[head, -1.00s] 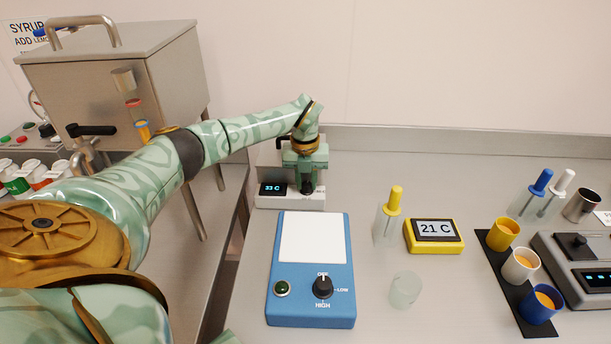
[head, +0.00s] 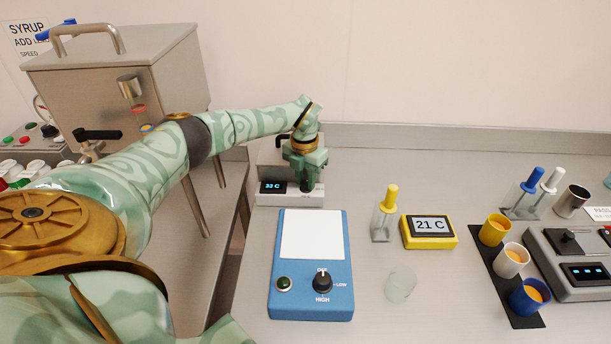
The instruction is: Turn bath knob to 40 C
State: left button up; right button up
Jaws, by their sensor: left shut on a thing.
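The bath (head: 264,198) is a grey box at the back of the bench, with a small display (head: 272,186) that appears to read 33 C. My left gripper (head: 305,188) points down at the right part of the bath's front. It is shut on the dark bath knob (head: 306,184), which is mostly hidden between the fingers. My left arm reaches in from the left and covers part of the bath's top. My right gripper is not in view.
A blue hot plate (head: 312,262) with a white top stands in front of the bath. To its right are a yellow 21 C thermometer (head: 429,231), a yellow-handled tool in a clear holder (head: 383,222), a clear beaker (head: 400,284) and several cups on a black mat (head: 487,262). A steel hopper (head: 165,75) stands left.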

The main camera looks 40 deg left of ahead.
pick_arm(q)
jog(key=shift+w, duration=0.1)
jog(key=o, duration=1)
jog(key=shift+r, duration=0.1)
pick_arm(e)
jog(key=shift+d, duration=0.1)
pick_arm(q)
jog(key=shift+a, duration=0.1)
